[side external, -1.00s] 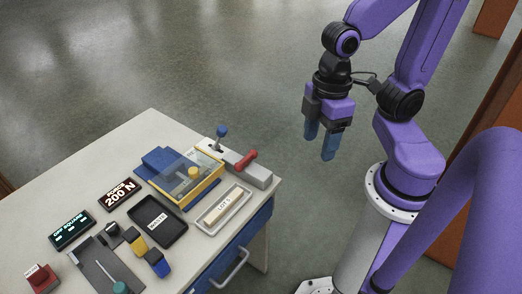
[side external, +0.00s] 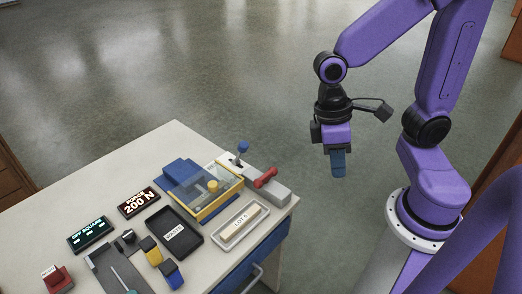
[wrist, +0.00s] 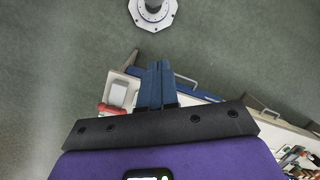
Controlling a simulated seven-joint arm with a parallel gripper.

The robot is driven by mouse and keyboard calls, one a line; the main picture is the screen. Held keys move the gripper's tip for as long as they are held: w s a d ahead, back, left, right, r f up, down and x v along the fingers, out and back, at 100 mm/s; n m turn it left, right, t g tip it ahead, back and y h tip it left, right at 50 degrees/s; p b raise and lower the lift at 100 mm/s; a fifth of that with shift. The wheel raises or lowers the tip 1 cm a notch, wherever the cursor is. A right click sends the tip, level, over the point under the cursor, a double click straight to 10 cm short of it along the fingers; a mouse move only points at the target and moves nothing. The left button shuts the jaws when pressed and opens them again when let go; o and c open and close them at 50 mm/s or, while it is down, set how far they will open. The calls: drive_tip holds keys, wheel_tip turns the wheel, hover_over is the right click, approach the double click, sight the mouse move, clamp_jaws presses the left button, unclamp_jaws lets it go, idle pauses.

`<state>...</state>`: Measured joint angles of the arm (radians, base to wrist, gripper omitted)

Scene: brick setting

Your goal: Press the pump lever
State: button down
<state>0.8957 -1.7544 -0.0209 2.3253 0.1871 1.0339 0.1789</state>
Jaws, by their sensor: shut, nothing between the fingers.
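My gripper (side external: 338,176) has blue fingers and hangs in the air to the right of the table, above the floor. In the wrist view its fingers (wrist: 158,66) are together with nothing between them. A red lever handle (side external: 265,178) sits on a grey block (side external: 276,191) at the table's right end. A lever with a blue knob (side external: 243,147) stands behind it. I cannot tell which of the two is the pump lever. My gripper is apart from both. The red handle also shows in the wrist view (wrist: 110,108), left of the fingers.
A yellow-framed box with a clear cover (side external: 229,203) stands beside the levers. A black tray (side external: 161,228) and a pale "LOT" tray (side external: 225,242) lie in front. Displays (side external: 139,202), a red switch (side external: 57,280) and colored blocks are further left. Open floor surrounds my gripper.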

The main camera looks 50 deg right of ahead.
drive_tip(key=w+d+f+m+g+y, duration=0.1)
drive_tip(key=w+f+m+g+y, duration=0.2)
drive_tip(key=w+f+m+y, duration=0.5)
drive_tip(key=w+d+f+m+g+y, duration=0.2)
drive_tip(key=w+f+m+y, duration=0.1)
drive_tip(key=w+m, duration=1)
drive_tip(key=w+d+f+m+t+y, duration=0.1)
drive_tip(key=d+f+m+t+y, duration=0.2)
drive_tip(key=d+f+m+t, duration=0.4)
drive_tip(key=w+d+f+m+t+y, duration=0.2)
drive_tip(key=d+f+m+t+y, duration=0.2)
drive_tip(key=m, duration=1.1)
drive_tip(key=d+f+t, duration=0.3)
drive_tip(key=d+t, duration=0.3)
drive_tip(key=d, duration=0.2)
drive_tip(key=shift+w+f+m, duration=0.25)
drive_tip(key=shift+m, duration=0.15)
drive_tip(key=shift+w, duration=0.1)
approach(246, 149)
drive_tip(key=s+a, duration=0.1)
drive_tip(key=a, duration=0.2)
drive_tip(key=shift+w+a+r, duration=0.2)
drive_tip(key=shift+w+a, duration=0.25)
drive_tip(key=shift+w, duration=0.4)
drive_tip(key=shift+w+a+r, duration=0.15)
drive_tip(key=shift+w+a, duration=0.25)
drive_tip(key=shift+w, duration=0.45)
